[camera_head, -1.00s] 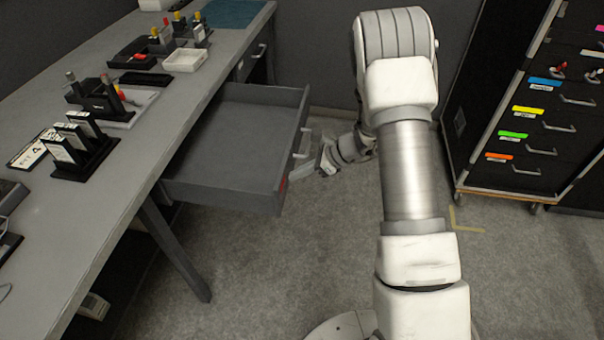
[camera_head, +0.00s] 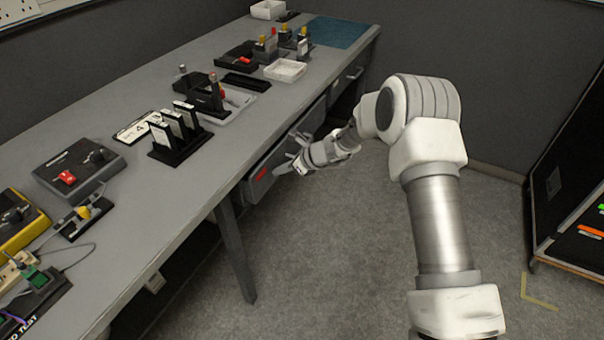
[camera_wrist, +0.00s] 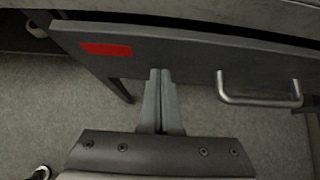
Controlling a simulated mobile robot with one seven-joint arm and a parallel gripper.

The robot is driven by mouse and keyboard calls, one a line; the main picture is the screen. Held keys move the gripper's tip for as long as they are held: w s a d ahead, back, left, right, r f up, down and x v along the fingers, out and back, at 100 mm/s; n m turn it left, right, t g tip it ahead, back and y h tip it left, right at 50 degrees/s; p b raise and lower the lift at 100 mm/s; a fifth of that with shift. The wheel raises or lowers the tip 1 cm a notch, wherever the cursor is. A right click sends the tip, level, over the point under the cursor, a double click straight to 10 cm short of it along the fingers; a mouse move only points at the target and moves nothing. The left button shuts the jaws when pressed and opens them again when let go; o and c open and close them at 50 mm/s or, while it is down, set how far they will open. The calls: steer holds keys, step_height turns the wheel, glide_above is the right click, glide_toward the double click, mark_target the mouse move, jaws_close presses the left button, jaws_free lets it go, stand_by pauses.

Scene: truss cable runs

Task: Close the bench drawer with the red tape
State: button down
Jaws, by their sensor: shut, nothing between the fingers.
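The bench drawer (camera_head: 262,176) with the red tape (camera_head: 260,173) sits nearly in under the bench top in the head view, its front a little proud of the bench. In the wrist view the grey drawer front (camera_wrist: 180,55) shows the red tape (camera_wrist: 106,50) at its left and a metal bar handle (camera_wrist: 258,98) at its right. My gripper (camera_wrist: 160,74) is shut and empty. Its fingertips are at the drawer front, between tape and handle; whether they touch cannot be told. My gripper (camera_head: 284,168) also shows beside the drawer in the head view.
The grey bench (camera_head: 130,85) carries card holders, a grey box with a red switch (camera_head: 78,166), a white tray (camera_head: 285,70) and tools. Another drawer (camera_head: 352,75) is farther back. A dark cabinet (camera_head: 570,200) stands at the right. The floor between is clear.

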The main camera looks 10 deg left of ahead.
steer(key=shift+w+a, duration=0.2)
steer(key=shift+a, duration=0.4)
steer(key=shift+w+a, duration=0.2)
steer(key=shift+a, duration=0.45)
steer(key=shift+a+r, duration=0.15)
steer(key=s+d+r+p, duration=0.2)
steer(key=d+r, duration=0.4)
steer(key=d, duration=0.5)
steer(key=shift+s+d+r, duration=0.2)
steer(key=shift+s+d, duration=0.2)
steer(key=shift+s, duration=0.3)
